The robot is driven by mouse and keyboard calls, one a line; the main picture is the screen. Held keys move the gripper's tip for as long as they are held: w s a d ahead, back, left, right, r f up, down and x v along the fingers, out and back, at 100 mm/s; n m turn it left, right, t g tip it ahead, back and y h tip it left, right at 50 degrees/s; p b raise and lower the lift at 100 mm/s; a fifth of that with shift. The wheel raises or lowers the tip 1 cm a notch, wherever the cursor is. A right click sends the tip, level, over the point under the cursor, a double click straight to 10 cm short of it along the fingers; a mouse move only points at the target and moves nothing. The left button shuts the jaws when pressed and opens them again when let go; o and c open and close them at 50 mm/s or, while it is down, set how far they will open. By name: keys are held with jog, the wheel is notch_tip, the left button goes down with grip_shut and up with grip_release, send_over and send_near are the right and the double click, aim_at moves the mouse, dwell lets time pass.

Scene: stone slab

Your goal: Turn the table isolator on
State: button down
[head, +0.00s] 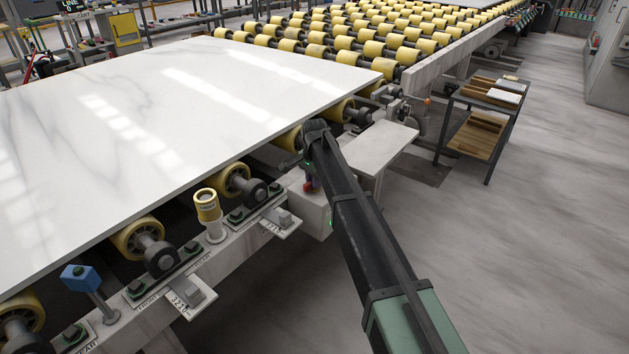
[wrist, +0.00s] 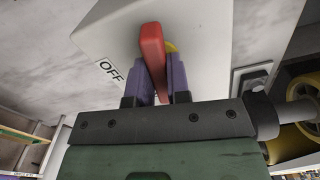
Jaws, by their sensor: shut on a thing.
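The table isolator is a pale box (head: 312,212) on the side of the roller table's frame, and its face (wrist: 205,25) fills the upper wrist view. Its red handle (wrist: 151,45) stands out from the face, tilted slightly left at the top, with part of a yellow disc (wrist: 172,47) behind it. An "OFF" label (wrist: 110,71) sits left of the handle. Any other label is hidden. My gripper (wrist: 158,84) has its purple fingers shut on the handle, one on each side. In the head view my arm covers most of this spot.
A white stone slab (head: 170,110) lies on yellow rollers (head: 142,238), its edge close to my arm. A yellow-capped post (head: 207,206) and a blue-headed post (head: 80,277) stand along the frame. A dark cart (head: 487,112) stands right; the floor between is clear.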

jog(key=shift+n, duration=1.1)
jog(key=c, duration=1.1)
grip_release()
notch_tip(320, 180, up, 11)
jog(key=p, duration=1.1)
jog(key=shift+f, duration=0.15)
